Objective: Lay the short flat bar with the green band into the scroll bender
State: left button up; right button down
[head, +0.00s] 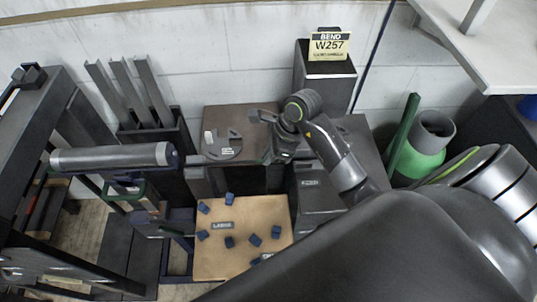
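My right arm comes in from the right, and its gripper (270,156) points down over the right side of the brown bench top (235,118). The gripper is small and dark, and I cannot tell whether its fingers are open or shut or hold anything. What looks like the scroll bender, a grey rounded plate with raised pieces (222,146), lies on the bench just left of the gripper, apart from it. I cannot make out a short flat bar with a green band. My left gripper is not in view.
A tan board (262,215) with several dark blue blocks lies in front of the bench. Tall bars (152,88) stand in a rack behind. A bin (325,82) carries a W257 sign. A green bar (403,130) leans at right.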

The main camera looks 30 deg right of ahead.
jog(key=shift+f+b, duration=0.2)
jog(key=shift+b, duration=0.15)
dwell(0.4)
jog(key=c, duration=1.5)
grip_release()
jog(key=shift+c, duration=0.2)
jog(key=b+v, duration=0.1)
jog(key=v, duration=1.6)
jog(key=shift+r, duration=0.25)
jog(key=shift+a, duration=0.1)
